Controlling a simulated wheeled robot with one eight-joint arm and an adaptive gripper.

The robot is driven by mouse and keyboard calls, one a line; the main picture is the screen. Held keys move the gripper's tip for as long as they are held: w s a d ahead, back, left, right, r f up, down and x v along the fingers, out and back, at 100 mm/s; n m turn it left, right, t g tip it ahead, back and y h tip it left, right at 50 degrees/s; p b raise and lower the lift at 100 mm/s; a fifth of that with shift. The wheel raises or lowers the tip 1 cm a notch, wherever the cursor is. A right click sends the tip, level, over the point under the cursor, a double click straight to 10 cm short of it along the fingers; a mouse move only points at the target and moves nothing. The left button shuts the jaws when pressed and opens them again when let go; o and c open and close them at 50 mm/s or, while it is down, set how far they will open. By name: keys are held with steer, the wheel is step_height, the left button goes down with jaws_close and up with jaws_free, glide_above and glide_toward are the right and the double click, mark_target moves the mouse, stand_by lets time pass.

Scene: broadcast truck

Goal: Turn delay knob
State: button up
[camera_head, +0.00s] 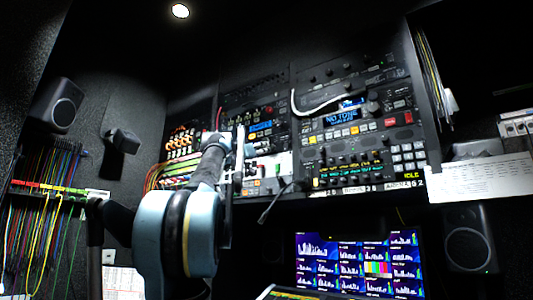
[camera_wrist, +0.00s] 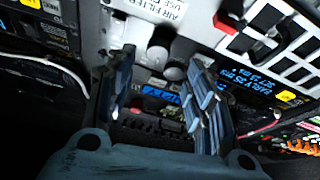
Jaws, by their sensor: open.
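My gripper (camera_wrist: 160,85) is open in the wrist view, its two blue-grey fingers spread apart and pointing at a white equipment panel (camera_wrist: 140,35). Dark round knobs, one of them (camera_wrist: 180,52), and a lighter grey knob (camera_wrist: 158,56) show near and between the fingertips. I see nothing held. I cannot tell which knob is the delay knob, or whether a finger touches one. A blue display (camera_wrist: 253,75) reading "EARLY 25.0 MS" lies to the right. In the head view my arm reaches to the rack, at the light panel (camera_head: 268,178); the fingertips are hard to make out there.
The rack (camera_head: 350,130) has a lit "NO TONE" display and many buttons. Coloured patch cables (camera_head: 45,190) hang at left. A monitor (camera_head: 358,262) stands below.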

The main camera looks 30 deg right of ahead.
mark_target(272, 148)
steer(key=x, duration=0.7)
steer(key=shift+d, duration=0.25)
steer(key=shift+w+r, duration=0.1)
